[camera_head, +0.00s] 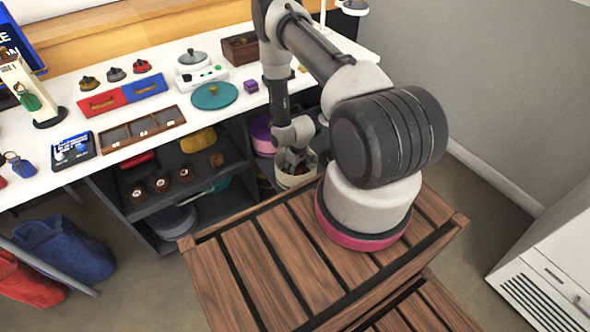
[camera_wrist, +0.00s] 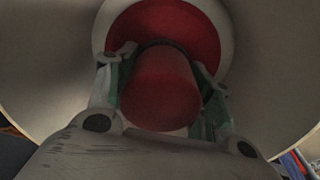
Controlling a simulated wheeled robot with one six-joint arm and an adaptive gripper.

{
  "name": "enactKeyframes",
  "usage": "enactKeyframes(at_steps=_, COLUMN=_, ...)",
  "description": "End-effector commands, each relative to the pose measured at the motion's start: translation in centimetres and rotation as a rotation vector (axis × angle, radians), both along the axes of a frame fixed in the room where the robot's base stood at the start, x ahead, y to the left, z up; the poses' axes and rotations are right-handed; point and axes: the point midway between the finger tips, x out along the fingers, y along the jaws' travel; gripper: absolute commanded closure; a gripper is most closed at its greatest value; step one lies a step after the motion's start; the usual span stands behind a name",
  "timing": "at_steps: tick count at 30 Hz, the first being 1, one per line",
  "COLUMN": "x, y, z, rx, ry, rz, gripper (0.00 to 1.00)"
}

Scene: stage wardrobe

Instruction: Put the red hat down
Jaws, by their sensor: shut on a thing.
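The red hat (camera_wrist: 165,85) shows in the wrist view as a red rounded crown with a dark band and a wider red disc beyond it. My gripper (camera_wrist: 164,72) is shut on the crown, with one finger on each side. Pale curved walls surround the hat there. In the head view, my gripper (camera_head: 292,158) points down into the mouth of a cream bin (camera_head: 297,182) beside the shelves. The hat cannot be made out in the head view, and the bin's floor is hidden.
Dark shelves (camera_head: 160,205) below hold several items. A pink round item (camera_head: 262,135) sits close behind the bin.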

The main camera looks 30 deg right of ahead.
Motion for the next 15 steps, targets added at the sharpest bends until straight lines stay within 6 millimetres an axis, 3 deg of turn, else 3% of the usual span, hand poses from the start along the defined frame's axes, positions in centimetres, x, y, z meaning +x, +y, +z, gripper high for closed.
enactKeyframes(at_steps=1, x=0.00, y=0.00, z=-0.13, rx=0.000, ry=0.000, rz=0.000, gripper=0.46)
enactKeyframes(at_steps=4, x=0.00, y=0.00, z=-0.08, rx=0.000, ry=0.000, rz=0.000, gripper=0.28)
enactKeyframes(at_steps=5, x=-0.01, y=0.00, z=-0.08, rx=0.000, ry=0.000, rz=0.000, gripper=0.27)
enactKeyframes(at_steps=15, x=0.00, y=0.00, z=0.15, rx=0.000, ry=0.000, rz=0.000, gripper=0.27)
